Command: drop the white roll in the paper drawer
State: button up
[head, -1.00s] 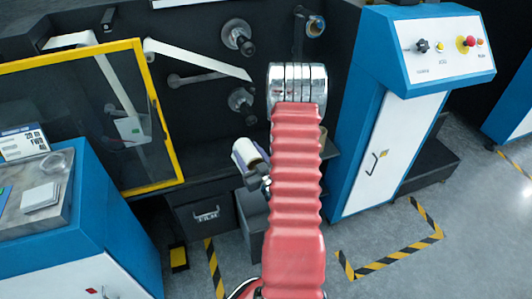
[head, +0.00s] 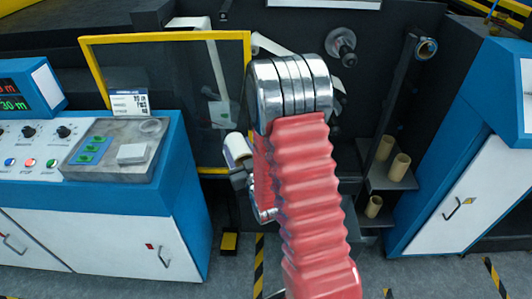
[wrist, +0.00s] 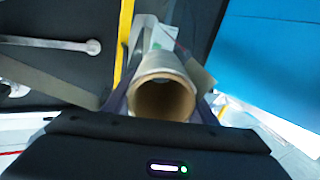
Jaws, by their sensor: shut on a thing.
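The white roll (head: 236,147) is held up in front of the dark machine, just left of my red arm in the head view. In the wrist view the white roll (wrist: 160,66) shows its brown hollow core facing the camera. My gripper (head: 239,161) is shut on it; in the wrist view the fingers of my gripper (wrist: 160,88) lie along both its sides. No drawer marked for paper can be made out now; the low front of the machine is mostly hidden behind my arm.
A yellow-framed clear guard (head: 165,38) stands behind the roll. A blue and white control console (head: 185,200) is at the left, a blue cabinet (head: 440,190) at the right. Several cardboard cores stand on a dark shelf (head: 392,180). Yellow-black floor tape (head: 259,265) runs below.

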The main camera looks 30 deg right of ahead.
jog(key=w+a+r+y, duration=0.1)
jog(key=w+a, duration=0.1)
jog(key=a, duration=0.4)
jog(key=w+a+r+n+y, duration=0.1)
jog(key=w+a+r, duration=0.1)
jog(key=a, duration=0.4)
jog(key=shift+w+a+r, duration=0.15)
jog(key=shift+w, duration=0.7)
jog(key=shift+s, duration=0.15)
